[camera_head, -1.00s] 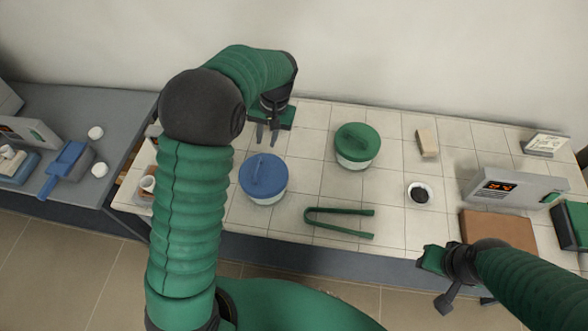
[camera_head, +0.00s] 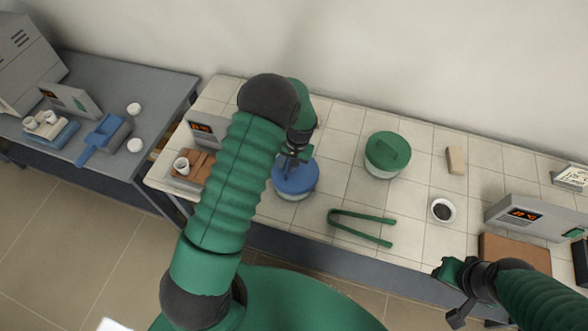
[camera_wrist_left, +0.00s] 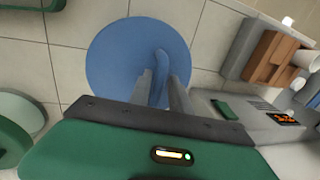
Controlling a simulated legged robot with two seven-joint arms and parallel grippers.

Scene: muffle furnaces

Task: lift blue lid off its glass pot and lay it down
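The blue lid (camera_head: 298,180) sits on its glass pot (camera_head: 292,197) on the tiled bench; the pot shows only as a strip under the lid. My left gripper (camera_head: 291,165) is over the lid. In the left wrist view, the blue lid (camera_wrist_left: 112,62) has a raised bar handle (camera_wrist_left: 161,68). The two fingers of the left gripper (camera_wrist_left: 161,92) stand apart, one on each side of the handle; I cannot tell whether they touch it. My right gripper (camera_head: 450,288) is over the bench's front edge, far from the lid; its finger opening is unclear.
A green-lidded pot (camera_head: 387,154) stands right of the blue one. Green tongs (camera_head: 362,227) lie in front, with a small bowl (camera_head: 442,210) farther right. A furnace (camera_head: 205,130) and white cup (camera_head: 182,166) are left. Bare tiles lie behind the pots.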

